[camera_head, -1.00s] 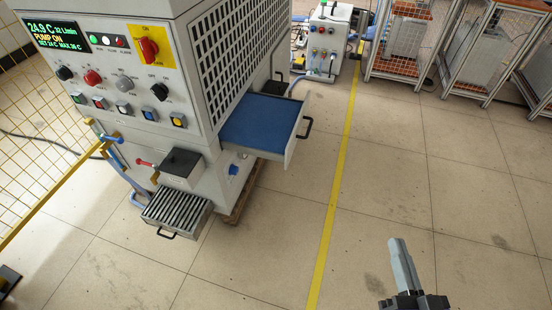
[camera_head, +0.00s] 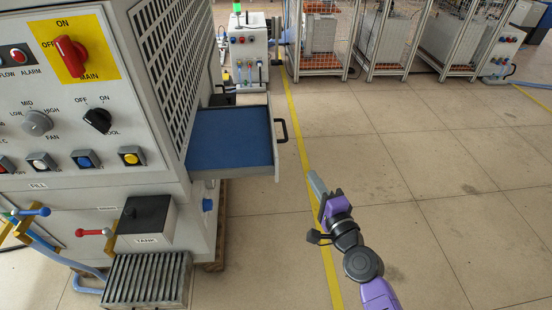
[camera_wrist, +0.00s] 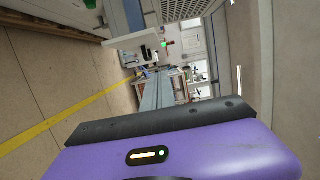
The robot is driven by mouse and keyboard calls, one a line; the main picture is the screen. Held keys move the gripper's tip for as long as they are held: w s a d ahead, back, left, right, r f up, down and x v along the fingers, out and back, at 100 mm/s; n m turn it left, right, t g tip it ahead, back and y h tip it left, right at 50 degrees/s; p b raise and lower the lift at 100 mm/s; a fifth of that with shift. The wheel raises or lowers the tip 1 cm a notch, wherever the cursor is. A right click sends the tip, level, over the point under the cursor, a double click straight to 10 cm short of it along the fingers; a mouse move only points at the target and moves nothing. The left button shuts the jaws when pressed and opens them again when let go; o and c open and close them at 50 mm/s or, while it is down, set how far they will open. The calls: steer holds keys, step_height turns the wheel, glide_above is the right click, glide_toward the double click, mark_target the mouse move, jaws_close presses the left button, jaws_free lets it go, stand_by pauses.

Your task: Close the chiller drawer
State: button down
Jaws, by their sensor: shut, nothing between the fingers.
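The chiller drawer (camera_head: 230,138) has a blue inside and stands pulled out from the right side of the grey chiller cabinet (camera_head: 160,70) in the head view. Its dark handle (camera_head: 281,130) is on the drawer's outer right face. My gripper (camera_head: 315,183) is to the right of the drawer and nearer to me, apart from the handle. Its grey fingers are together and hold nothing. In the wrist view the shut fingers (camera_wrist: 158,92) point away over the floor, with a pale cabinet part at the upper left.
A black-lidded tank box (camera_head: 146,217) and a ribbed grille (camera_head: 148,280) stick out at the cabinet's front. Red and blue levers (camera_head: 94,232) are at the lower left. A yellow line (camera_head: 303,150) crosses the floor. Wire cages (camera_head: 318,40) stand behind. The floor at right is clear.

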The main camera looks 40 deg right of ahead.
steer(key=w+p, duration=0.3)
steer(key=w, duration=0.8)
steer(key=shift+w, duration=0.3)
